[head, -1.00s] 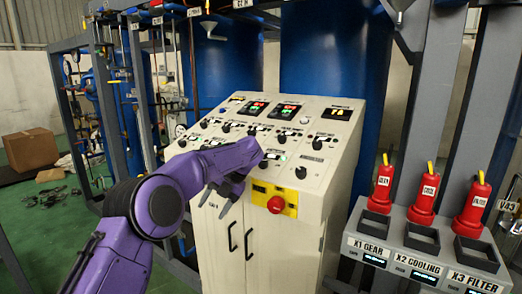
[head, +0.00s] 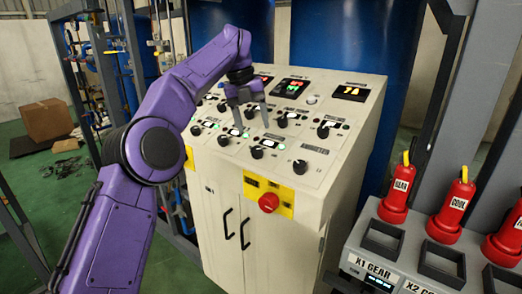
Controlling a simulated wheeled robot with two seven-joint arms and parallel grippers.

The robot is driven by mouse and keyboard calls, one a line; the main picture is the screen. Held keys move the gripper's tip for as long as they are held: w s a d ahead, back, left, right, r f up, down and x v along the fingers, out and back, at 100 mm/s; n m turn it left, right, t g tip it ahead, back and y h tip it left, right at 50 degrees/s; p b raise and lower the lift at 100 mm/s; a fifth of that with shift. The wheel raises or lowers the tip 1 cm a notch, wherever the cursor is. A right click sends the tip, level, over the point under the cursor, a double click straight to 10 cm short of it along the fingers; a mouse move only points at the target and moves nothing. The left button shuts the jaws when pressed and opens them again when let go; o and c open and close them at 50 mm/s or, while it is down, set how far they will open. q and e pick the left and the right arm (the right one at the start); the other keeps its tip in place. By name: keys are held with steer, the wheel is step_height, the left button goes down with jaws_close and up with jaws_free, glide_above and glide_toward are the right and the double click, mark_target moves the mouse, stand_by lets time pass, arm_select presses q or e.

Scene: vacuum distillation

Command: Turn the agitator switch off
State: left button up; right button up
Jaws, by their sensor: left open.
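The control panel (head: 340,158) is a cream cabinet with a sloped face carrying several black rotary knobs and small lit indicators. The labels are too small to read, so I cannot tell which knob is the agitator switch. My left gripper (head: 252,127) is over the middle of the panel face, fingers pointing down and apart. A black knob (head: 249,113) shows between its fingers; I cannot tell whether they touch it. Other knobs sit nearby: one to the right (head: 282,121), and one lower down (head: 256,152). My right gripper is not in view.
A red emergency button (head: 268,202) on a yellow plate is on the cabinet front. Red plugs (head: 397,190) stand at a grey rack (head: 350,240) on the right. Blue tanks (head: 330,40) rise behind. A cardboard box (head: 46,119) lies on the floor at left.

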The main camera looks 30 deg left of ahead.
mark_target(256, 148)
arm_select(q)
steer(key=f+b, duration=0.1)
steer(key=f, duration=0.1)
steer(key=s+f+b, duration=0.1)
steer(key=f, duration=0.1)
steer(key=shift+d+f, duration=0.1)
steer(key=shift+f, duration=0.1)
steer(key=f, duration=0.1)
steer(key=w+f, duration=0.1)
steer(key=shift+w+f+b, duration=0.3)
steer(key=shift+f+b, duration=0.05)
steer(key=shift+f, duration=0.05)
steer(key=shift+w+d+f, duration=0.1)
steer(key=shift+w+f, duration=0.1)
steer(key=shift+f, duration=0.05)
steer(key=shift+s+d+r, duration=0.25)
steer(key=shift+s, duration=0.15)
steer(key=shift+a+f, duration=0.1)
steer(key=c, duration=1)
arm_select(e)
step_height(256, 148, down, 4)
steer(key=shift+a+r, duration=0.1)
